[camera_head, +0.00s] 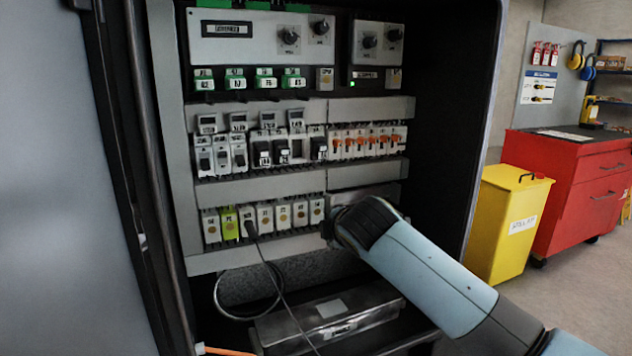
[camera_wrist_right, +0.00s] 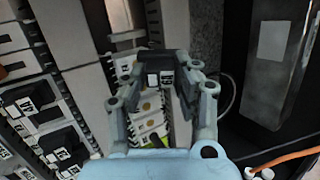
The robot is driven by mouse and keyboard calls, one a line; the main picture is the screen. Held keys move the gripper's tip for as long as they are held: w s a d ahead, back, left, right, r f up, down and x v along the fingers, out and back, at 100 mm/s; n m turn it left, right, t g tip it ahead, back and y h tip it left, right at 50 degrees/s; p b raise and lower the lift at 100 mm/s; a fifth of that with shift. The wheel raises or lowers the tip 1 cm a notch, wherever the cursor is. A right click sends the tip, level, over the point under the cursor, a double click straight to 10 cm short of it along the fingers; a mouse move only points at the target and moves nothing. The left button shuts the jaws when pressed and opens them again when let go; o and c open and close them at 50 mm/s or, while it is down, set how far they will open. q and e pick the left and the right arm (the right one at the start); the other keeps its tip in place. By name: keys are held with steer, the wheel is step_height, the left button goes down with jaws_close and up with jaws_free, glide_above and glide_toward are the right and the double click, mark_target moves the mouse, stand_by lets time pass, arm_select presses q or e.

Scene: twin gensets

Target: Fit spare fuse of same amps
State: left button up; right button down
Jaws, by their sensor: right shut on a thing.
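My right gripper (camera_head: 335,222) is at the right end of the bottom row of modules (camera_head: 283,216) in the open cabinet. In the right wrist view, its fingers (camera_wrist_right: 158,78) are shut on a small dark block with pale label patches (camera_wrist_right: 153,79). I cannot tell whether this block is loose or still seated, nor read its rating. In the head view my wrist hides it. Dark fuse-holder-like modules (camera_head: 262,152) stand in the middle row; their amp markings are too small to read. My left gripper is not in view.
A metal box (camera_head: 325,318) lies on the cabinet floor. A thin dark cable (camera_head: 268,268) hangs from the bottom row. Orange-levered breakers (camera_head: 366,142) sit above my gripper. The cabinet's right wall (camera_head: 478,120) is close to my arm. A yellow bin (camera_head: 507,225) stands outside.

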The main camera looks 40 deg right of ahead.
steer(key=s+a+r+n+t+y+b, duration=0.1)
steer(key=s+a+r+t, duration=0.15)
steer(key=r, duration=0.45)
steer(key=s+a+r+n+t, duration=0.1)
steer(key=a+r+n+t, duration=0.2)
steer(key=r, duration=0.4)
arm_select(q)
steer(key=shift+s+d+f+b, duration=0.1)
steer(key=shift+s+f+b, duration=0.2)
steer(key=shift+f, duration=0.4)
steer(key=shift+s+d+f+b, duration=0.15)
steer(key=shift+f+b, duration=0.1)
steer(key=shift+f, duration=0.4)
arm_select(e)
steer(key=w+d+m+t, duration=0.1)
steer(key=w+d, duration=0.1)
steer(key=w, duration=0.6)
steer(key=shift+w+y, duration=0.3)
steer(key=shift+w, duration=0.05)
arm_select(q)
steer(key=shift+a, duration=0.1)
arm_select(e)
steer(key=shift+d, duration=0.1)
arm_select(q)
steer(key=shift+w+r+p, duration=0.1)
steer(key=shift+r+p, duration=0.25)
arm_select(e)
steer(key=shift+s+r, duration=0.1)
steer(key=shift+s, duration=0.05)
